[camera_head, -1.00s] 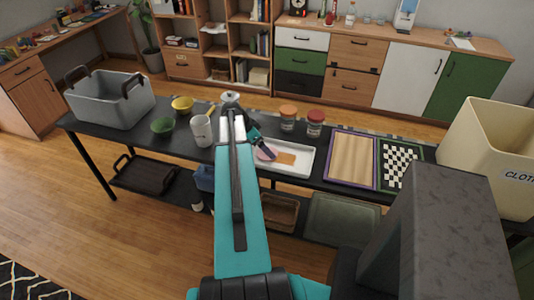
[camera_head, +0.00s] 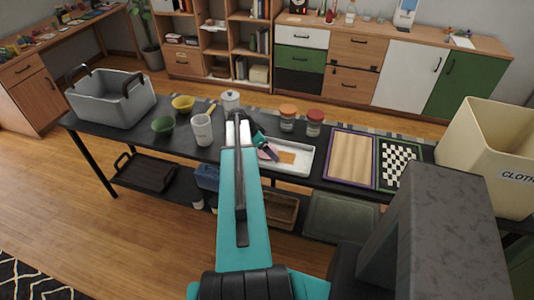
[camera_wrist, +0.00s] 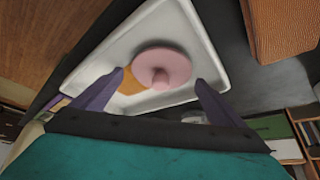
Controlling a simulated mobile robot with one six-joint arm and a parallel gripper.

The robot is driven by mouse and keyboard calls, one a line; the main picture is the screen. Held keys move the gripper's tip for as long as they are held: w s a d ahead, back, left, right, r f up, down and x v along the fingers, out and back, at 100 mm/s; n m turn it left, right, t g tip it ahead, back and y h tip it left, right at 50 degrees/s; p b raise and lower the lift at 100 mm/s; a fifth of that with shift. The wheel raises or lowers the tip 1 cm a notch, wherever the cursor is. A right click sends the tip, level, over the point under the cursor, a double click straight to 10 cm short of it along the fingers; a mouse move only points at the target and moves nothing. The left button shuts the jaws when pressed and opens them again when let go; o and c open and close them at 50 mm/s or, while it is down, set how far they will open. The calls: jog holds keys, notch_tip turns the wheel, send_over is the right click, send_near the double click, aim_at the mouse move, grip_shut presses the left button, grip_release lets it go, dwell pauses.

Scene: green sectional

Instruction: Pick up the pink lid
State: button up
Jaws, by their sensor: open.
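The pink lid (camera_wrist: 161,68) is a round disc with a small knob. It lies in a white tray (camera_wrist: 204,45) in the wrist view, partly over an orange-brown flat piece (camera_wrist: 131,84). In the head view the lid (camera_head: 267,154) is partly hidden by my gripper, at the left part of the tray (camera_head: 302,165). My gripper (camera_wrist: 150,92) is open, with one finger on each side of the lid in the wrist view. The knob lies between the fingertips' lines of reach. The fingers appear apart from the lid, and nothing is held.
On the black table stand a grey bin (camera_head: 112,101), a white mug (camera_head: 202,130), a green bowl (camera_head: 163,125), a yellow bowl (camera_head: 183,104) and two jars (camera_head: 314,122). A wooden board (camera_head: 351,158) and a chessboard (camera_head: 399,163) lie right of the tray.

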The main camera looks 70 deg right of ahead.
jog(key=c, duration=1.1)
jog(key=shift+r, duration=0.1)
jog(key=shift+r+b, duration=0.75)
jog(key=shift+r, duration=0.45)
jog(key=w+a+b, duration=0.1)
jog(key=w+a, duration=0.2)
jog(key=w, duration=0.1)
jog(key=w+a+r+b, duration=0.1)
jog(key=w+a+b, duration=0.1)
jog(key=w+a, duration=0.2)
jog(key=w+a+r+b, duration=0.1)
jog(key=w+a, duration=0.2)
jog(key=w, duration=0.1)
jog(key=shift+w+a+r+b, duration=0.15)
jog(key=shift+r+b, duration=0.1)
jog(key=shift+b, duration=0.15)
